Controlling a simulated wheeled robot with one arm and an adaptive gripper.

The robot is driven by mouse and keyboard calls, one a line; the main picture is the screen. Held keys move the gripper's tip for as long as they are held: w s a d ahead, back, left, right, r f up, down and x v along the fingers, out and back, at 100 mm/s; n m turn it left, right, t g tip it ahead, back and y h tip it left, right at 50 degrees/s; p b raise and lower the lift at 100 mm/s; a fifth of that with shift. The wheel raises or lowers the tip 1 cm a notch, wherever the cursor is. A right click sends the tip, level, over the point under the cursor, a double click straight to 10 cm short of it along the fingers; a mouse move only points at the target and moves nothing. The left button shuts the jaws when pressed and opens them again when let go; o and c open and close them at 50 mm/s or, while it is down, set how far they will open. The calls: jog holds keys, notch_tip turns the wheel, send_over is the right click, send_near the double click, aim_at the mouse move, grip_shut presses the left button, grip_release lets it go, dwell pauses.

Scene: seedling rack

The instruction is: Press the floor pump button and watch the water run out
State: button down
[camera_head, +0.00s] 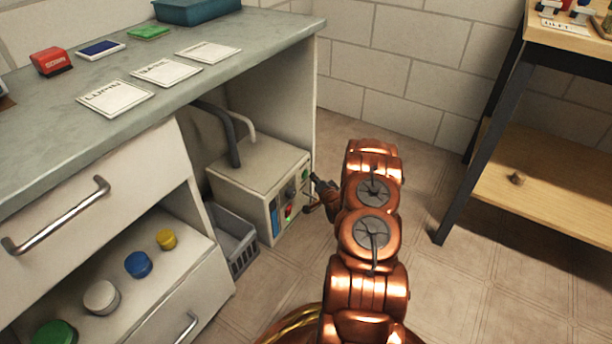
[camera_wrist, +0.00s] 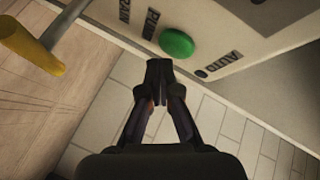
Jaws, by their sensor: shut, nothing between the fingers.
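The pump unit (camera_head: 255,172) is a pale box on the floor under the counter, with dark and light hoses at its back. Its front panel carries small coloured parts, including a blue strip (camera_head: 274,216). In the wrist view a round green button (camera_wrist: 177,43) sits on the pale panel, beside labels that seem to read PUMP and AUTO. My gripper (camera_wrist: 159,68) is shut and empty, its tips just below the green button in the picture; I cannot tell whether they touch the panel. In the head view my gripper (camera_head: 320,186) is close to the panel's right side, partly hiding it.
A yellow-ended lever (camera_wrist: 32,47) sticks out left of my fingers. A grey crate (camera_head: 234,238) stands beside the pump unit. An open drawer (camera_head: 150,268) holds coloured lids. A wooden rack (camera_head: 548,190) stands right; tiled floor between is free.

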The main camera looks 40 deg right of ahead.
jog(key=shift+w+a+p, duration=0.25)
jog(key=shift+w+p, duration=0.2)
jog(key=shift+w, duration=0.4)
dwell(1.0)
jog(key=shift+s, duration=0.1)
jog(key=shift+s+d+p, duration=0.25)
jog(key=shift+s+p, duration=0.2)
jog(key=shift+s, duration=0.25)
jog(key=shift+s+d+p, duration=0.25)
jog(key=shift+s+p, duration=0.05)
jog(key=shift+s, duration=0.5)
jog(key=shift+s+d+p, duration=0.2)
jog(key=shift+s+p, duration=0.1)
jog(key=shift+s, duration=0.5)
jog(key=shift+s+d+p, duration=0.25)
jog(key=shift+s+p, duration=0.05)
jog(key=shift+s, duration=0.5)
